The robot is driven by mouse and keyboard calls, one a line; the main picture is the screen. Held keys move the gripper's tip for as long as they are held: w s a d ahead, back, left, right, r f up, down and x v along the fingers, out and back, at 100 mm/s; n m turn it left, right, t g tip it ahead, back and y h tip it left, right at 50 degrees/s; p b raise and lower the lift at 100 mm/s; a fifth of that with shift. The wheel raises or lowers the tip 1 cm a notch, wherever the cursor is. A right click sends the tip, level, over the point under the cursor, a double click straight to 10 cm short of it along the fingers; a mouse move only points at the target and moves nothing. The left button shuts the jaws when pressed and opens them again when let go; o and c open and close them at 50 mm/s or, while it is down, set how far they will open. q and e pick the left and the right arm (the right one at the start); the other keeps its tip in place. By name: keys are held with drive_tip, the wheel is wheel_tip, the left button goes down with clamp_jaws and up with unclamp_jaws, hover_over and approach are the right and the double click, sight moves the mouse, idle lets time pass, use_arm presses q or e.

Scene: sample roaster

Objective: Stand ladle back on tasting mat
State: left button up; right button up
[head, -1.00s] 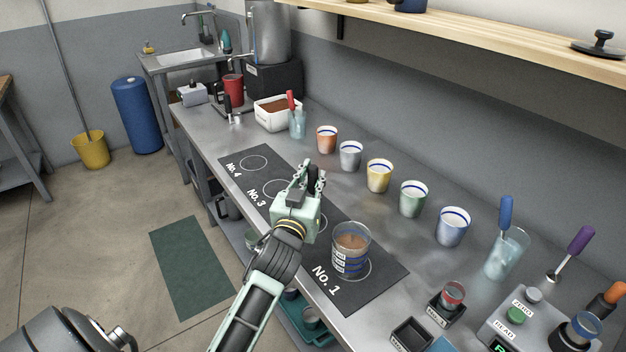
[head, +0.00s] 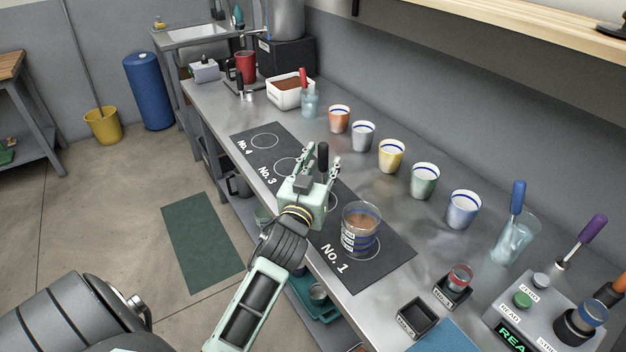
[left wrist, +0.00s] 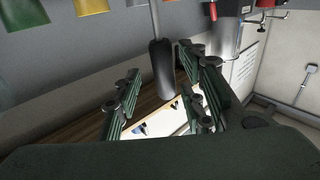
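The ladle's black handle (head: 323,154) stands up beyond my left gripper in the head view, over the dark tasting mat (head: 397,255). It looks about upright; its lower end is hidden by my gripper, so I cannot see its contact with the mat. My left gripper (head: 312,160) is open, its fingers spread. In the left wrist view the ladle's black handle (left wrist: 163,75) and metal shaft lie between the spread fingers (left wrist: 165,95), with gaps on both sides. My right gripper is not in view.
A glass of brown liquid (head: 361,222) stands on the No. 1 place, close right of my left gripper. A row of coloured cups, including a yellow cup (head: 390,156), stands behind the mat. A white container (head: 290,96) stands farther back.

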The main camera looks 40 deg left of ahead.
use_arm(q)
drive_tip(key=v, duration=0.9)
drive_tip(key=shift+s, duration=0.4)
drive_tip(key=shift+d, duration=0.1)
